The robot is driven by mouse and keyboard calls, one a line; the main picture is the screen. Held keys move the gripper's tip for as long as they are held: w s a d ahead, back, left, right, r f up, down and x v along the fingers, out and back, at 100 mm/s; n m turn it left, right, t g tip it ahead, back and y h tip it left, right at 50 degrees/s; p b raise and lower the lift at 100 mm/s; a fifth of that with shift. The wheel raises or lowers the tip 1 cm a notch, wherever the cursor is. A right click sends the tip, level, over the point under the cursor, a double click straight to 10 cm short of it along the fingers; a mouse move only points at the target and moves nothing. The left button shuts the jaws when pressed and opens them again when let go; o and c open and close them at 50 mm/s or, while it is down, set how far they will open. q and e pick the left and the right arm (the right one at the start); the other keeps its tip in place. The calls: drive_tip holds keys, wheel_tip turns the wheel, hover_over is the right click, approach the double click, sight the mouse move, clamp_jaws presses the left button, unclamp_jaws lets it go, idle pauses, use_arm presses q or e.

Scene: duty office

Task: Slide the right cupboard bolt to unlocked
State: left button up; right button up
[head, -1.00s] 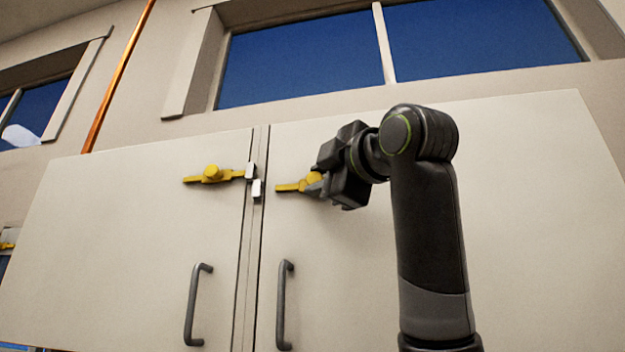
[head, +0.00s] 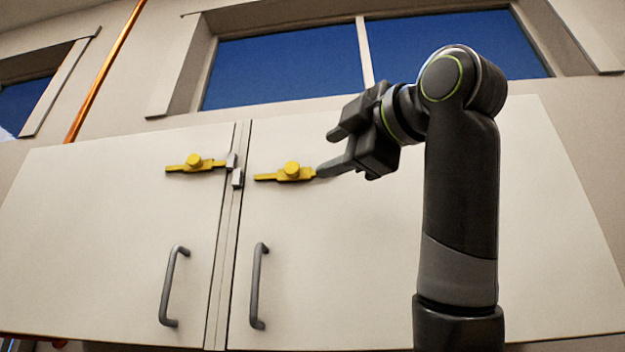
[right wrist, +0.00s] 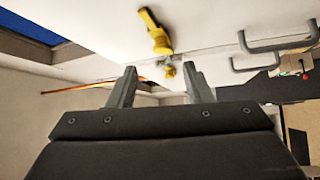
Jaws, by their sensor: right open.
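The right cupboard bolt (head: 290,172) is yellow with a round knob and lies level on the right door. Its left end is apart from the grey catch (head: 238,178) at the door seam, with a small gap. My right gripper (head: 328,152) is open and empty. Its lower fingertip is close to the bolt's right end; I cannot tell whether they touch. In the right wrist view, the near yellow bolt (right wrist: 155,33) is above and beyond the spread fingers (right wrist: 160,82), not between them. My left gripper is not in view.
The left bolt (head: 195,162) is yellow and reaches its own catch (head: 231,160). Two grey door handles, left (head: 173,285) and right (head: 258,285), stick out below. The white right door (head: 350,250) is otherwise bare. Windows (head: 285,70) are above.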

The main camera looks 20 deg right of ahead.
drive_tip(key=b+v, duration=0.3)
drive_tip(key=v, duration=0.5)
drive_tip(key=shift+s, duration=0.2)
drive_tip(key=shift+w, duration=0.1)
